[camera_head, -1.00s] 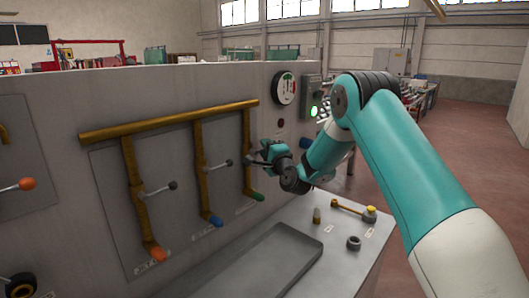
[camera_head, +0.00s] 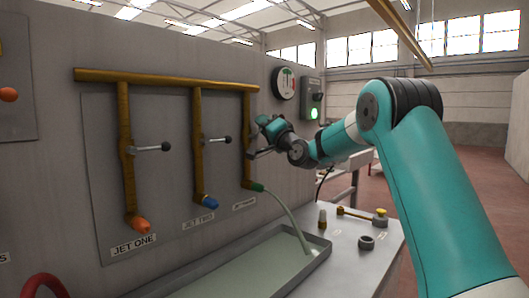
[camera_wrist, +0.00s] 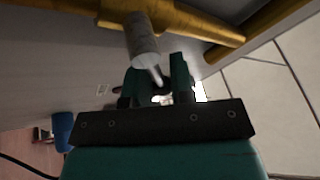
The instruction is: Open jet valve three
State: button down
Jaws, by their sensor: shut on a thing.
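The third jet pipe (camera_head: 247,105) is brass with a green nozzle (camera_head: 257,187), at the right of the panel in the head view. A pale stream of water (camera_head: 289,214) runs from this nozzle into the tray (camera_head: 323,250). My gripper (camera_head: 257,145) is at the third valve, beside the pipe, and largely covers its lever. In the wrist view, the grey lever (camera_wrist: 144,42) runs from the brass pipe (camera_wrist: 200,25) down between the fingers of my gripper (camera_wrist: 160,92), which is shut on it.
Jet one's orange nozzle (camera_head: 140,224) and jet two's blue nozzle (camera_head: 209,202) show no water; their levers point right. A gauge (camera_head: 285,83) and a box with a green light (camera_head: 313,103) are right of the pipes. Small fittings (camera_head: 366,242) lie on the ledge.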

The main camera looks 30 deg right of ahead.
jog(key=n+y+b, duration=0.1)
jog(key=n+b, duration=0.1)
jog(key=a+n+y+b, duration=0.1)
jog(key=n+b, duration=0.1)
jog(key=n+y+b, duration=0.2)
jog(key=n, duration=0.1)
jog(key=shift+s+a+r+b, duration=0.2)
jog(key=shift+s+r+b, duration=0.1)
jog(key=shift+b, duration=0.1)
jog(key=n, duration=0.1)
jog(key=n+g+y+b, duration=0.1)
jog(key=a+n+y+b, duration=0.1)
jog(key=n, duration=0.1)
jog(key=shift+r, duration=0.3)
jog(key=shift+s+a+r+n+g+y+b, duration=0.1)
jog(key=shift+a+n+g+y+b, duration=0.2)
jog(key=shift+n, duration=0.4)
jog(key=shift+s+a+r+n+g+y+b, duration=0.1)
jog(key=shift+n+g+y+b, duration=0.2)
jog(key=shift+n, duration=0.4)
jog(key=shift+s+a+r+n+g+y+b, duration=0.1)
jog(key=shift+a+n+g+y+b, duration=0.2)
jog(key=shift+n, duration=0.4)
jog(key=c, duration=1)
grip_release()
jog(key=b+v, duration=0.4)
jog(key=v, duration=1.3)
jog(key=shift+d+f, duration=0.2)
jog(key=shift+f, duration=0.05)
